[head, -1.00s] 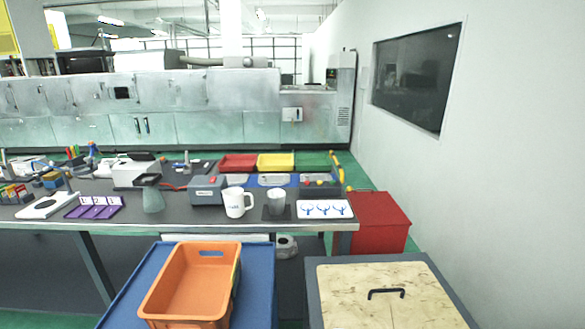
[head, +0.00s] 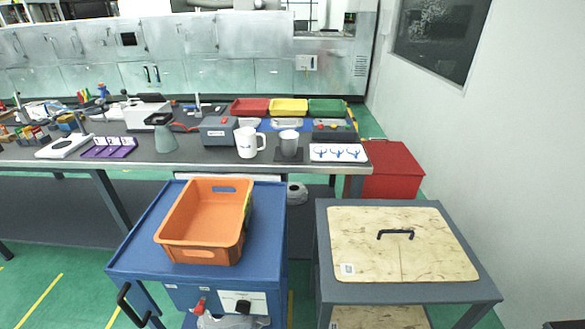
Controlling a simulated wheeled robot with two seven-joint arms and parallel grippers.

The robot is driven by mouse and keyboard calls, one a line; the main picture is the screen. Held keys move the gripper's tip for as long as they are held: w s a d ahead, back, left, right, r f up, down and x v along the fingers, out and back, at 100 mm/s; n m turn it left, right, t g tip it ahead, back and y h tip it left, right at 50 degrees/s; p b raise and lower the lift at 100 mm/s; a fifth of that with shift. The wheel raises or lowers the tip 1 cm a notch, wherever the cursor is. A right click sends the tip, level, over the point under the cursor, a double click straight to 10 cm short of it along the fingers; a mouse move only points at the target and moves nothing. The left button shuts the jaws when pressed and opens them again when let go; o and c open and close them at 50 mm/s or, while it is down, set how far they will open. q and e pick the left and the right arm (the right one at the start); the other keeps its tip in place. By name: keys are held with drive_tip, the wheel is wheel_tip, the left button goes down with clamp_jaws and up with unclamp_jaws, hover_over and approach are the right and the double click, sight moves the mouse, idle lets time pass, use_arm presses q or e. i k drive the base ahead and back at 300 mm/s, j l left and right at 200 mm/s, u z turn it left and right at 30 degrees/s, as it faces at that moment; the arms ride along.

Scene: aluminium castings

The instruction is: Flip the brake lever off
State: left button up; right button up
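A blue cart (head: 265,225) stands in front of me in the head view, with an orange crate (head: 205,258) on its top. A small red part (head: 199,306), possibly the brake lever, sits low on the cart's front. It is too small to tell its position for sure. A white label plate (head: 243,301) with a black mark is beside it on the right. A pale grey shape (head: 232,321) at the bottom edge partly covers the area under the red part; I cannot tell what it is. Neither of my grippers is in view.
A black curved handle (head: 128,303) sticks out at the blue cart's left. A grey cart (head: 480,284) with a wooden top stands to the right, a narrow gap between. A long workbench (head: 190,164) with mugs and bins is behind. Green floor (head: 60,265) is clear at left.

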sight(199, 310)
drive_tip(key=u, duration=1.05)
